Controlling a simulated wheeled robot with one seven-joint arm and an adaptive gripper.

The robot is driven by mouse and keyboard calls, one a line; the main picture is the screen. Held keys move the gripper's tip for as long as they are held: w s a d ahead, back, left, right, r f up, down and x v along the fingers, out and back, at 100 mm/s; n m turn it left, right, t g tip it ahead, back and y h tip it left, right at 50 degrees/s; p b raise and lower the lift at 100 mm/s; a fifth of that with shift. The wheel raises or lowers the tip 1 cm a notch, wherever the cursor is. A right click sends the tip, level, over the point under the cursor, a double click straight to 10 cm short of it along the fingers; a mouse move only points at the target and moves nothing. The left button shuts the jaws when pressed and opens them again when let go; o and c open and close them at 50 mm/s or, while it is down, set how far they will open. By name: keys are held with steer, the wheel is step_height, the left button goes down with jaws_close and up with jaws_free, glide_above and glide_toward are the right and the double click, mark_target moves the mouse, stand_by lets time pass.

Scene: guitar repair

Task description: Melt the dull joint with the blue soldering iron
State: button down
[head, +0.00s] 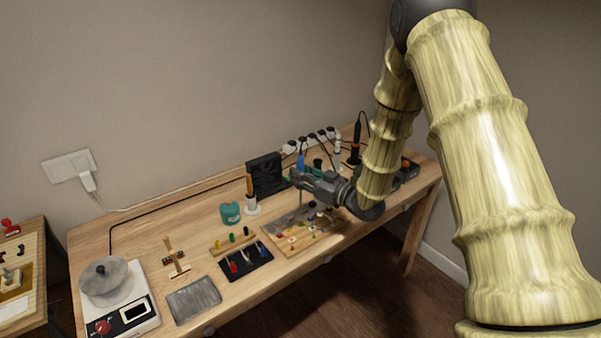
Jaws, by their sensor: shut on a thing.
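My gripper (297,179) is over the back of the workbench, with its fingers pointing left. It is shut on what looks like the blue soldering iron (301,160), whose blue handle shows just above the fingers. The iron's tip is hidden or too small to make out. A wooden work board (275,237) with several small coloured parts lies in front of and below my gripper. The dull joint is too small to tell apart there.
A black fan-like box (265,174), a white stand with a wooden handle (252,208) and a teal pot (230,213) stand left of my gripper. A dark tool mat (243,270), a grey pad (194,298) and a hotplate (128,309) lie farther left. Power sockets line the back.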

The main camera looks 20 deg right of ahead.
mark_target(301, 191)
steer(key=f, duration=0.1)
steer(key=f+b, duration=0.1)
steer(key=shift+w+a+f, duration=0.1)
steer(key=shift+w+f, duration=0.2)
steer(key=shift+f, duration=0.05)
steer(key=shift+s+f+b, duration=0.15)
steer(key=shift+f+b, duration=0.35)
steer(key=shift+f, duration=0.1)
steer(key=shift+f+b, duration=0.6)
steer(key=shift+f, duration=0.6)
steer(key=shift+s, duration=0.15)
steer(key=shift+f+b, duration=0.7)
steer(key=shift+f, duration=0.05)
stand_by(4.8)
